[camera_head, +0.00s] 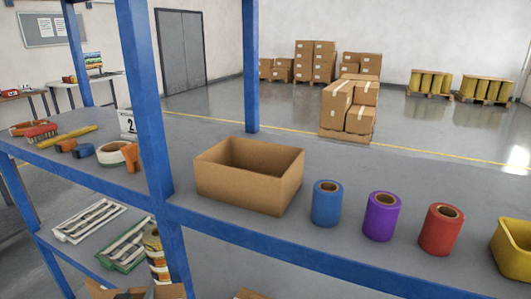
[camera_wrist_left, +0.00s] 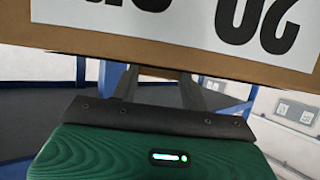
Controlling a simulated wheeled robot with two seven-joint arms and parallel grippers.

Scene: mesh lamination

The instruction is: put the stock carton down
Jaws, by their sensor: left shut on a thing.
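In the left wrist view, a brown cardboard carton (camera_wrist_left: 170,64) with a white label and large black upside-down print fills the top of the picture. My left gripper (camera_wrist_left: 160,82) is shut on its edge; the fingertips are partly hidden against the carton. In the head view, brown cardboard with something dark on it (camera_head: 135,293) shows at the bottom edge, cut off; I cannot tell whether this is the held carton. My right gripper is not in view.
An open, empty brown box (camera_head: 245,190) stands on the grey shelf (camera_head: 330,245), beside blue (camera_head: 326,205), purple (camera_head: 381,217) and red (camera_head: 440,230) rolls. A yellow bin (camera_head: 514,250) is at right. A blue post (camera_head: 145,110) rises left of the box. Tools lie further left.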

